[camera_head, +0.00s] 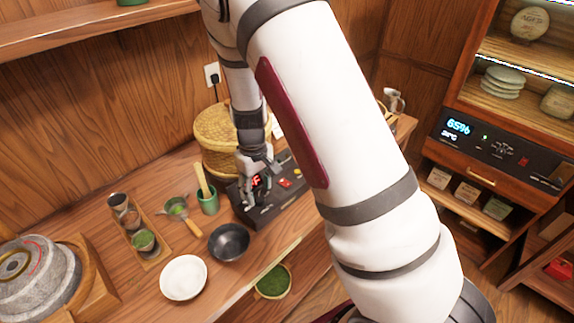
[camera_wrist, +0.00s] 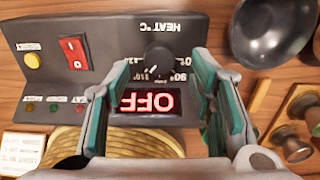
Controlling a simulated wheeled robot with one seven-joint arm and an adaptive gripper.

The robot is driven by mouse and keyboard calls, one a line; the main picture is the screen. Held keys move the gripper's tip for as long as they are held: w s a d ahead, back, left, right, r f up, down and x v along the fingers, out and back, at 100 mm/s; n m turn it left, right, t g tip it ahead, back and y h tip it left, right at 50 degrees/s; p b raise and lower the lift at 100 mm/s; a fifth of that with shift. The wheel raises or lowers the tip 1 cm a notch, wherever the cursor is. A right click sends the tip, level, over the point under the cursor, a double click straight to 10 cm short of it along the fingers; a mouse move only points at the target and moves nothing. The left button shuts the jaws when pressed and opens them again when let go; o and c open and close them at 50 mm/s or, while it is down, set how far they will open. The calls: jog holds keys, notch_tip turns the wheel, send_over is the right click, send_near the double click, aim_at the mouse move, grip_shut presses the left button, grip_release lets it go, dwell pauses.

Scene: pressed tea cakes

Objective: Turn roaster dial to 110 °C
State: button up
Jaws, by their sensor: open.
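The roaster's dark control panel (camera_head: 290,199) stands on the wooden counter in the head view. It appears upside down in the wrist view (camera_wrist: 110,35), with a black dial (camera_wrist: 158,58) beneath the "HEAT °C" lettering. The numbers around the dial are partly hidden by my fingers. The red display (camera_wrist: 150,101) reads OFF. My gripper (camera_wrist: 162,68) is open, with one teal-lined finger on either side of the dial; I cannot tell whether they touch it. In the head view my gripper (camera_head: 254,172) is over the panel and hides the dial.
The panel also bears a red rocker switch (camera_wrist: 72,50) and a yellow button (camera_wrist: 33,61). A wicker basket (camera_head: 215,135) stands behind it. A green cup with a whisk (camera_head: 208,202), black bowl (camera_head: 229,243) and white dish (camera_head: 183,278) stand left and in front.

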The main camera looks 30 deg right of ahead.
aim_at(258, 198)
notch_tip(258, 198, up, 11)
jog(key=s+r+m+t+b, duration=0.1)
jog(key=s+r+t+b, duration=0.1)
jog(key=s+r, duration=0.3)
jog(key=s+r+m+t+b, duration=0.2)
jog(key=s+r+b, duration=0.3)
jog(key=s, duration=0.6)
jog(key=shift+s+r, duration=0.4)
jog(key=shift+s+d, duration=0.1)
dwell(0.5)
jog(key=shift+s+d+r+m+t, duration=0.1)
jog(key=shift+s+m+t, duration=0.25)
jog(key=shift+s, duration=0.65)
